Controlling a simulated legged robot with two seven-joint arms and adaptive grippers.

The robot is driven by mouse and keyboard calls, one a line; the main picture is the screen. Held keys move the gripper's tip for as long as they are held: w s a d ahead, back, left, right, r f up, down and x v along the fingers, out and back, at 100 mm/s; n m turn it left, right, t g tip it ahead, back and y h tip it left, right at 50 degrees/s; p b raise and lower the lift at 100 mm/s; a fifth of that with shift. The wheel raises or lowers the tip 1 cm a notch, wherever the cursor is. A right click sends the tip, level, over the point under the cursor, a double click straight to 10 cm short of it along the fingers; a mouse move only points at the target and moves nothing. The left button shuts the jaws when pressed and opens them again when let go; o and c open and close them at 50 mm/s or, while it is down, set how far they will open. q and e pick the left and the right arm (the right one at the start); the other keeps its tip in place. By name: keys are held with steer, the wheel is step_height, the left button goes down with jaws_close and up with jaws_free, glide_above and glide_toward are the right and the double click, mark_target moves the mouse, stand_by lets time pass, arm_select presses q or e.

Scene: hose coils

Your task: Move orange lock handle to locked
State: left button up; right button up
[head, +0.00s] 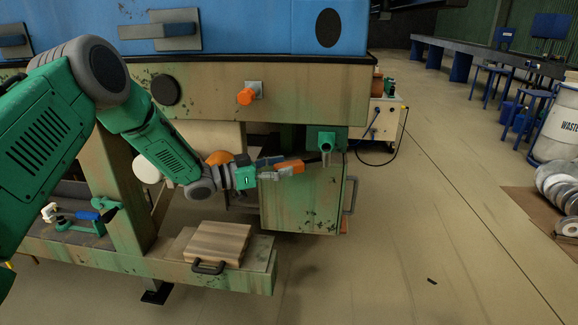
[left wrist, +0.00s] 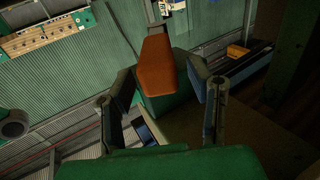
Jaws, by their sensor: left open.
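An orange handle (head: 290,167) sits at the fingertips of my left gripper (head: 273,167), in front of the green-painted cabinet (head: 300,205). In the left wrist view the orange handle (left wrist: 158,65) has a tapered orange face and a green lower part. It lies between and just beyond the two spread fingers of my left gripper (left wrist: 163,88). The gripper is open, with a visible gap on both sides of the handle. How the handle is mounted is partly hidden by the fingers. My right gripper is not in view.
Above is an orange knob (head: 246,97) on the bench front. A green fitting (head: 322,141) juts out at the cabinet's top, and a grey bar handle (head: 351,183) is on its right side. A wooden block (head: 218,243) lies on the lower shelf.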

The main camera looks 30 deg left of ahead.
arm_select(q)
steer(key=v, duration=0.9)
steer(key=shift+s+a, duration=0.2)
steer(key=shift+f, duration=0.1)
